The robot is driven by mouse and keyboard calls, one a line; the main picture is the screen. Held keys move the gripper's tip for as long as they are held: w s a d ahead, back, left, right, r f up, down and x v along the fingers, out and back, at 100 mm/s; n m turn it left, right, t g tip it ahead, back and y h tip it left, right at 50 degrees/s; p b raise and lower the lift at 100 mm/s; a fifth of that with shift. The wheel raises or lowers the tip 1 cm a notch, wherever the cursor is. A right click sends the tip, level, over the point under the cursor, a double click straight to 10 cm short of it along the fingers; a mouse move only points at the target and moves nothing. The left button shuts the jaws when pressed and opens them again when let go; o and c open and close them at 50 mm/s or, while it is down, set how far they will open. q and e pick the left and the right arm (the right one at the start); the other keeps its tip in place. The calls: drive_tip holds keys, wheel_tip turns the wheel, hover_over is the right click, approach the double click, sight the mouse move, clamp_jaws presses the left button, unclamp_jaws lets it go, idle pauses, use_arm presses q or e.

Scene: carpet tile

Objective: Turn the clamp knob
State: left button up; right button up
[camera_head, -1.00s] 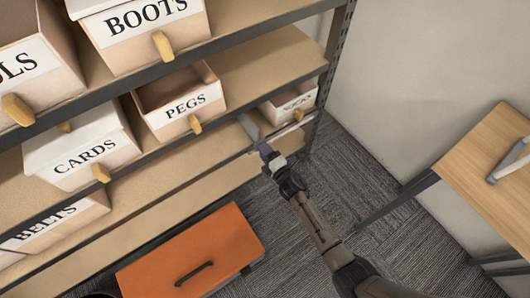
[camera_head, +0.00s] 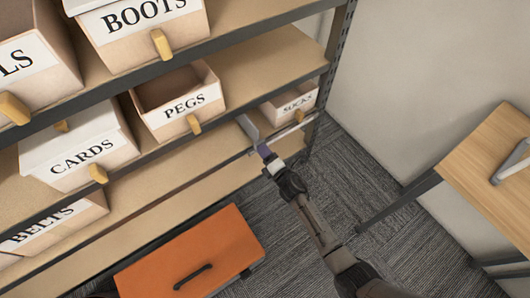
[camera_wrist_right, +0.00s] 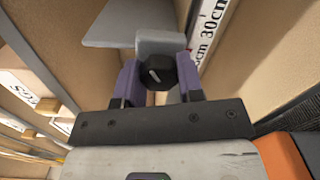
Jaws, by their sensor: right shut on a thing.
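The clamp knob (camera_wrist_right: 157,72) is a black, faceted knob with a light mark on its face. It sits on a grey clamp (camera_wrist_right: 160,43) at the shelf edge; the clamp also shows in the head view (camera_head: 247,127). My right gripper (camera_head: 264,150) reaches the clamp from below right. In the right wrist view my right gripper (camera_wrist_right: 157,80) has its purple fingers on either side of the knob, shut on it. The knob is hidden behind the fingers in the head view. My left gripper is not in view.
Shelves hold boxes labelled BOOTS (camera_head: 135,37), PEGS (camera_head: 181,117), CARDS (camera_head: 77,157) and SOCKS (camera_head: 292,107). An orange case (camera_head: 200,250) stands low in front of the shelves. A wooden table (camera_head: 495,165) is at the right. Carpet between them is clear around my arm.

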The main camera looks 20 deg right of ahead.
drive_tip(key=o, duration=0.8)
drive_tip(key=shift+o, duration=0.6)
drive_tip(key=p+v, duration=0.4)
drive_tip(key=v, duration=1)
drive_tip(key=shift+p, duration=0.4)
drive_tip(key=shift+w, duration=0.1)
